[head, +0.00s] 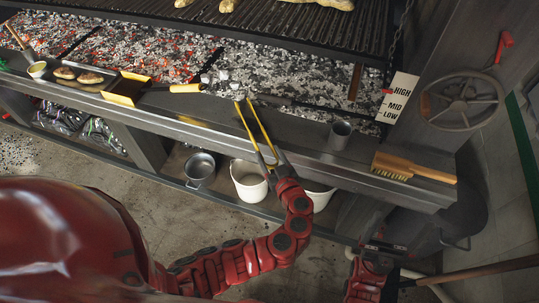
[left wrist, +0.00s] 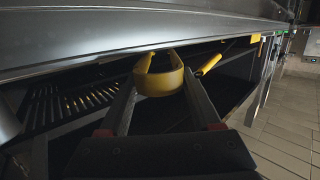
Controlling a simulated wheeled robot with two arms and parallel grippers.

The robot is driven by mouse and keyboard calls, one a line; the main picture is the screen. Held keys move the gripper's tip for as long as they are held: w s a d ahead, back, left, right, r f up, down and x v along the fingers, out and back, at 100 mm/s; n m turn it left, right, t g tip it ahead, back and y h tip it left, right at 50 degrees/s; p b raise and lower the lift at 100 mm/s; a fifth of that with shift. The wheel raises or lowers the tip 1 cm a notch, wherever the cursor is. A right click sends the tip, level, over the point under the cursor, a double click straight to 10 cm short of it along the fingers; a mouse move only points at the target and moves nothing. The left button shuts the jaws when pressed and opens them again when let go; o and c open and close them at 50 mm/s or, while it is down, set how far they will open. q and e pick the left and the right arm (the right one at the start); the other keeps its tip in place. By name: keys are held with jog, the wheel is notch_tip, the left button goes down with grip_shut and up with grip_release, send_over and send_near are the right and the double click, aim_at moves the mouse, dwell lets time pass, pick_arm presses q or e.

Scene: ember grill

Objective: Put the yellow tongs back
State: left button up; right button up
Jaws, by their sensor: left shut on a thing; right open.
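The yellow tongs (head: 256,121) are in my left gripper (head: 267,160), which is shut on them. Their two long arms point away from me over the grey front ledge of the grill. In the left wrist view the rounded yellow bend of the tongs (left wrist: 158,82) sits between the two grey fingers of my left gripper (left wrist: 160,88). My right gripper (head: 384,246) is low at the right, below the ledge and away from the tongs. It is open, with its fingers hard to make out.
The ledge (head: 310,153) holds a grey cup (head: 340,134), a wire brush (head: 413,168) and, at the left, a tray with patties. Glowing coals lie behind it. A pot (head: 200,168) and white bucket (head: 248,181) stand on the shelf below. The ledge between cup and brush is clear.

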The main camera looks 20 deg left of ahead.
pick_arm(q)
jog(key=o, duration=1.1)
